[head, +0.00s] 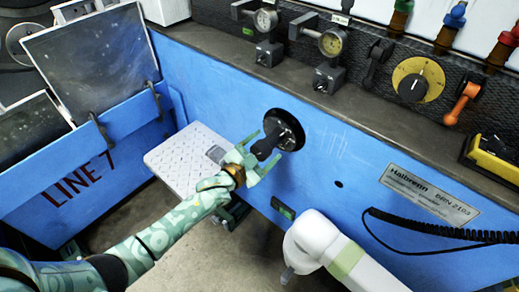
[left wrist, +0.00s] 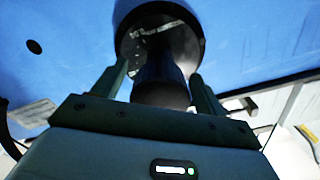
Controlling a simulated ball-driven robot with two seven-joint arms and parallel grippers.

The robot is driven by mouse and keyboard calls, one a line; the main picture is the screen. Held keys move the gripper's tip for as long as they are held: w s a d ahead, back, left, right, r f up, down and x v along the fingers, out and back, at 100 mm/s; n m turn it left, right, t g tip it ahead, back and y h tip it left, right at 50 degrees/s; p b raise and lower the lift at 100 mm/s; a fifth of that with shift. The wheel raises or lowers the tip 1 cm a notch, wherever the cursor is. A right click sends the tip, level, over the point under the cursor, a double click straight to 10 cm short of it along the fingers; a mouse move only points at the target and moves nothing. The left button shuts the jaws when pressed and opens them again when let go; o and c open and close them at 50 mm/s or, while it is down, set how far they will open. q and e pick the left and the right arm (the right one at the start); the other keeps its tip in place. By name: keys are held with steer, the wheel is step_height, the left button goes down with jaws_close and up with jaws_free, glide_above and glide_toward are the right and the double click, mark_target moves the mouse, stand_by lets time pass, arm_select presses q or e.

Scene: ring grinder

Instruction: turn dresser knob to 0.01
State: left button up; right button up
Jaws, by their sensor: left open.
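A black knob (head: 266,144) sticks out of a round black housing (head: 289,128) in the blue front panel. My left gripper (head: 262,157) is open at this knob, with its green fingers on either side of the knob's end. In the left wrist view the knob (left wrist: 160,82) stands between the two fingers (left wrist: 158,88), and dark gaps make contact hard to judge. No readable label marks it as the dresser knob. My right gripper is not clearly seen.
A yellow dial with a black knob (head: 414,88) and dial gauges (head: 333,42) stand on the ledge above. A white textured plate (head: 180,158) lies left of the gripper. A white arm link (head: 340,255) is at lower right. A coiled black cable (head: 440,230) hangs at right.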

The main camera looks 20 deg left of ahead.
arm_select(q)
steer(key=p+v, duration=0.5)
steer(key=v, duration=1.1)
steer(key=shift+s, duration=0.2)
arm_select(e)
steer(key=shift+t, duration=0.3)
steer(key=r, duration=0.1)
steer(key=w+r, duration=0.1)
steer(key=r, duration=0.1)
steer(key=w+r, duration=0.1)
steer(key=shift+w+r, duration=0.1)
steer(key=shift+r, duration=0.1)
